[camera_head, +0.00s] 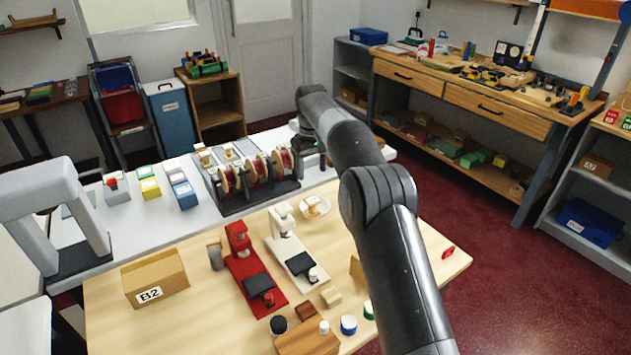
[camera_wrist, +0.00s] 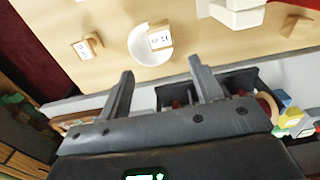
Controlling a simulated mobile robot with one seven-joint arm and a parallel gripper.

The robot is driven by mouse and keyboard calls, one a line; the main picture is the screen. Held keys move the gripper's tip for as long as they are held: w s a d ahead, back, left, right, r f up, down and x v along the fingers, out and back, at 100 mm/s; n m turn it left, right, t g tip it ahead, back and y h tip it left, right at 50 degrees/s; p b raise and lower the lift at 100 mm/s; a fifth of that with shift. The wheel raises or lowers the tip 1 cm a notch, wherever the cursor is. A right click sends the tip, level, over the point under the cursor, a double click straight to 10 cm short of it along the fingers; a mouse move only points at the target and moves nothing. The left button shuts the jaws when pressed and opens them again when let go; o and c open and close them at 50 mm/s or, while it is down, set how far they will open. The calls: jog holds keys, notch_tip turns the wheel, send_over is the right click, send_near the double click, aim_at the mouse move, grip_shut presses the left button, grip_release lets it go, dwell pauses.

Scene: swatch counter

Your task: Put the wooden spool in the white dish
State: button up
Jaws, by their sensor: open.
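The white dish (camera_head: 323,208) stands on the wooden table, just left of my arm. It also shows in the wrist view (camera_wrist: 143,46). A small tan wooden piece (camera_head: 313,203) with a white label (camera_wrist: 160,40) sits in or over the dish; I cannot tell if it is a spool. Several spools with tan flanges and red winding (camera_head: 257,172) stand in a dark rack (camera_head: 245,207) on the grey counter. A tan flange (camera_wrist: 268,107) shows behind my gripper. My gripper (camera_wrist: 160,72) is open, nothing visible between its fingers, apart from the dish. My arm partly hides it in the head view.
A white machine (camera_head: 290,250) and a red machine (camera_head: 243,265) stand close to the dish. Another labelled wooden block (camera_wrist: 86,48) lies near it. A cardboard box (camera_head: 155,277) is at the left; small jars (camera_head: 348,324) stand at the front.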

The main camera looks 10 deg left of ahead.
jog(key=shift+r, duration=0.3)
jog(key=s+d+r+m+t, duration=0.3)
jog(key=s+d+r+m, duration=0.1)
jog(key=s+d+r, duration=1.35)
jog(key=s+d+m+t, duration=0.1)
jog(key=s+d+m, duration=0.1)
jog(key=s+d, duration=0.9)
jog(key=s+d+f+m, duration=0.1)
jog(key=s+d+f, duration=0.1)
jog(key=s, duration=0.6)
jog(key=s+d+f+m+t, duration=0.1)
jog(key=s+d+f+m, duration=0.1)
jog(key=s+f, duration=0.3)
jog(key=s, duration=0.3)
jog(key=shift+s+d+f+t, duration=0.2)
jog(key=shift+f+t, duration=0.1)
